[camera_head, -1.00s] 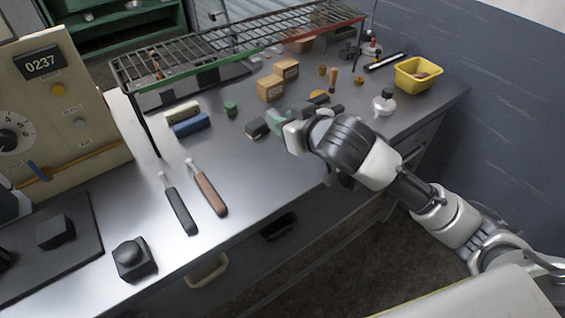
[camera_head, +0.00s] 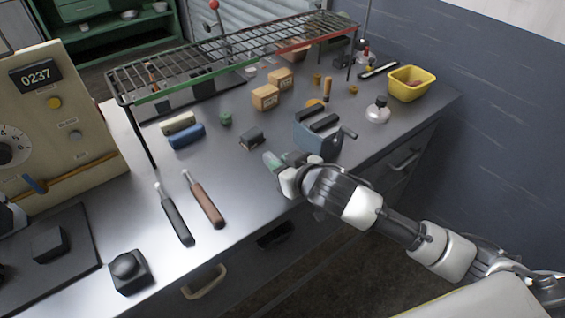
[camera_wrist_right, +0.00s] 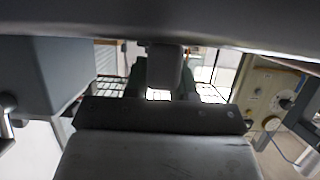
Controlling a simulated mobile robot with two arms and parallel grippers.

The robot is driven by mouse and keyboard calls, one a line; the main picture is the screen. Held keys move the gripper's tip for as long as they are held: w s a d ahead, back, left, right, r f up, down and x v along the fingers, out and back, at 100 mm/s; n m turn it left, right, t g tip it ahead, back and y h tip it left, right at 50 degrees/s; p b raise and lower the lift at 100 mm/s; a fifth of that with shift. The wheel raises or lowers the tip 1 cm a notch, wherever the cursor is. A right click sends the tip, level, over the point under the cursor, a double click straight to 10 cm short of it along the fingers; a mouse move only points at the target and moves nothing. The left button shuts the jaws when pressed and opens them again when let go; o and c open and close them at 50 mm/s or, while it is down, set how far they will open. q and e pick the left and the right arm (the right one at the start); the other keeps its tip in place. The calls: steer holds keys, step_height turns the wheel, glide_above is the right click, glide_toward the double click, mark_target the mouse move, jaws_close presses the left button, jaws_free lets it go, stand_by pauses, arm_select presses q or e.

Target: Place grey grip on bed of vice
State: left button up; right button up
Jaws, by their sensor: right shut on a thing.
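My right gripper (camera_head: 274,163), with green fingertips, is at the front of the bench. In the right wrist view its fingers (camera_wrist_right: 164,84) are shut on a light grey piece, which I take for the grey grip (camera_wrist_right: 165,68). In the head view the grip is too small and covered to make out. The blue-grey vice (camera_head: 312,137), with dark jaw bars on top and a side handle, stands just behind and to the right of the gripper, apart from it. The vice appears to be the large grey block (camera_wrist_right: 40,75) at left in the right wrist view.
A small dark-topped block (camera_head: 252,139) lies behind the gripper. Wooden boxes (camera_head: 265,97), a wire rack (camera_head: 230,55) and a yellow bin (camera_head: 408,84) are farther back. Two handled tools (camera_head: 203,200) lie left on the metal bench (camera_head: 240,185); the bench between them and the gripper is clear.

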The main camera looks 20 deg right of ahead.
steer(key=shift+f, duration=0.2)
steer(key=o, duration=0.9)
steer(key=shift+o, duration=0.2)
